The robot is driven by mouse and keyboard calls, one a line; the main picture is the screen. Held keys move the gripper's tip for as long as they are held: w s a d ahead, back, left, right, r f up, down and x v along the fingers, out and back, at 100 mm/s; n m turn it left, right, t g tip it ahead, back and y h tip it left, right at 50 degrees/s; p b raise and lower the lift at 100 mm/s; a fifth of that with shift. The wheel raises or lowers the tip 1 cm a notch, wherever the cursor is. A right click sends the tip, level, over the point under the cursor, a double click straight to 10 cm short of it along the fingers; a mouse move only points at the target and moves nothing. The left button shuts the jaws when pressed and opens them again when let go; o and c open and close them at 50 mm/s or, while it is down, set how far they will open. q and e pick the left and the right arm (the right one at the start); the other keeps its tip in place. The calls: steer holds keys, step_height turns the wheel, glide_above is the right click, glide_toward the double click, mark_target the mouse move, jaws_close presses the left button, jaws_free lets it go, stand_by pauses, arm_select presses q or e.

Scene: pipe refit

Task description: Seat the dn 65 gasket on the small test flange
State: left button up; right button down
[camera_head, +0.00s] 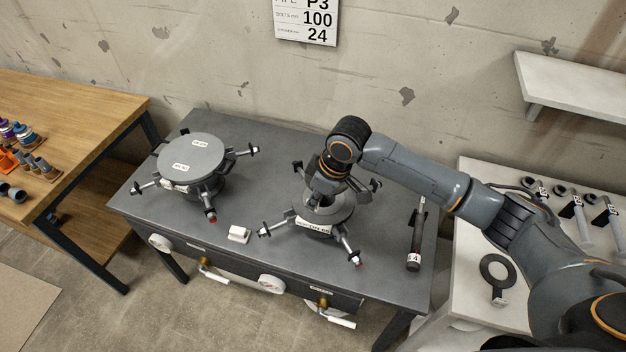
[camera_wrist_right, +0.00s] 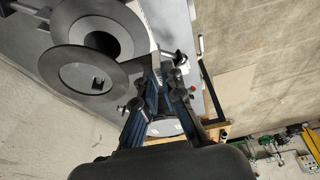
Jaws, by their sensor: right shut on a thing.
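The small test flange (camera_head: 313,228), with a white DN 65 label on its front, stands on the right half of the dark grey table. My right gripper (camera_head: 326,190) points down just over it and hides part of its top. In the right wrist view my right gripper (camera_wrist_right: 166,78) is shut at the edge of a flat dark ring, the gasket (camera_wrist_right: 50,70). The gasket overlaps a second round ring, apparently the flange (camera_wrist_right: 127,25), in that view. I cannot tell whether the two touch. My left gripper is not in view.
A larger flange with a grey labelled disc (camera_head: 190,156) stands on the table's left (camera_head: 270,135). A small white block (camera_head: 238,234) and a tool marked 4 (camera_head: 414,250) lie nearby. Another black ring gasket (camera_head: 485,266) lies on the right bench. A wooden bench (camera_head: 80,105) stands left.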

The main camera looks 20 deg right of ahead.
mark_target(316, 210)
steer(key=shift+w+f+n, duration=0.1)
steer(key=shift+f+n, duration=0.15)
steer(key=shift+n, duration=0.05)
steer(key=shift+w+a+f+b, duration=0.1)
steer(key=shift+a+f+b, duration=0.05)
steer(key=shift+f+b, duration=0.4)
step_height(316, 210, down, 4)
steer(key=b, duration=0.4)
steer(key=shift+r+b, duration=0.25)
steer(key=shift+b, duration=0.05)
steer(key=shift+f, duration=0.9)
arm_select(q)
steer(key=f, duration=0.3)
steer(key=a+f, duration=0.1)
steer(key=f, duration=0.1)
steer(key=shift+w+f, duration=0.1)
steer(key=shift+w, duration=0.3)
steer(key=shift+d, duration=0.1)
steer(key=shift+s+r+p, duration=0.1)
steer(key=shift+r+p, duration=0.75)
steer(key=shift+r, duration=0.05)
arm_select(e)
steer(key=shift+f, duration=0.7)
